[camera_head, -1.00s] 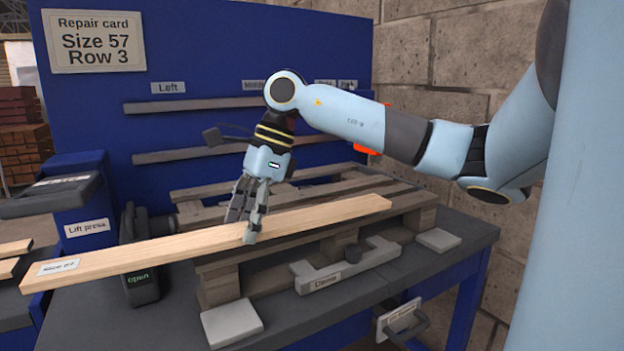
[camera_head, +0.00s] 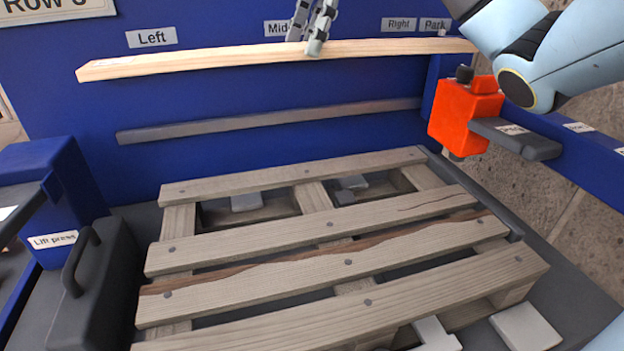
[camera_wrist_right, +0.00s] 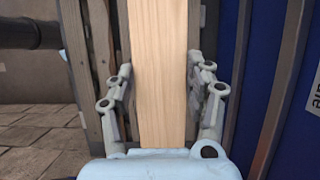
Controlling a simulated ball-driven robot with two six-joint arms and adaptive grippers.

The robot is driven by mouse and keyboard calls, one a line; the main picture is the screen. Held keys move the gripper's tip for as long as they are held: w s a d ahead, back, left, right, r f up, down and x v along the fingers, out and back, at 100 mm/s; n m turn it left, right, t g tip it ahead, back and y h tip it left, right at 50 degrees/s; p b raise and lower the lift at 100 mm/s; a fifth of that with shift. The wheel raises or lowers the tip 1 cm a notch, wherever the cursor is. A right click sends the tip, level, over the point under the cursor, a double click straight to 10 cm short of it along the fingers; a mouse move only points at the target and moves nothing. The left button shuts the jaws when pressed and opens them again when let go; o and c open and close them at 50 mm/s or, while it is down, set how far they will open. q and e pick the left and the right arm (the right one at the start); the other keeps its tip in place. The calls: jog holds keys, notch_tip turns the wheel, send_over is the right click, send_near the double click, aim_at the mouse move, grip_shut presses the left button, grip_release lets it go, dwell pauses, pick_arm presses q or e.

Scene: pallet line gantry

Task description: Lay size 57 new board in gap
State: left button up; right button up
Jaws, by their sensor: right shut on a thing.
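My right gripper (camera_head: 313,32) is shut on the new board (camera_head: 200,61), a long pale plank, near its middle. The board is held high, running left to right in front of the blue back panel. In the right wrist view the board (camera_wrist_right: 158,60) passes between both fingers of the gripper (camera_wrist_right: 160,88). The pallet (camera_head: 300,230) lies below, apart from the board. A wide gap shows between its rearmost slat (camera_head: 290,175) and the slat in front (camera_head: 330,224). Dark, jagged brown splits run along the middle slats. My left gripper is not in view.
An orange tool (camera_head: 465,115) hangs at the right beside a dark grey block. A grey bar (camera_head: 270,128) is on the back panel. A black handled device (camera_head: 95,290) stands left of the pallet, near the lift press (camera_head: 45,200). Space above the pallet is clear.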

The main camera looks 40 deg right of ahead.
notch_tip(320, 180, down, 8)
jog(key=b, duration=0.8)
jog(key=p, duration=0.1)
send_over(307, 201)
jog(key=f, duration=1.4)
jog(key=shift+s+d, duration=0.1)
jog(key=shift+d, duration=0.25)
notch_tip(307, 201, down, 5)
jog(key=shift+f, duration=0.1)
jog(key=shift+s+f+b, duration=0.2)
jog(key=shift+f+b, duration=0.25)
jog(key=shift+b, duration=0.1)
jog(key=o, duration=1)
jog(key=shift+s, duration=0.1)
jog(key=o, duration=0.4)
jog(key=shift+w+f, duration=0.15)
jog(key=shift+w, duration=0.05)
jog(key=shift+c, duration=0.2)
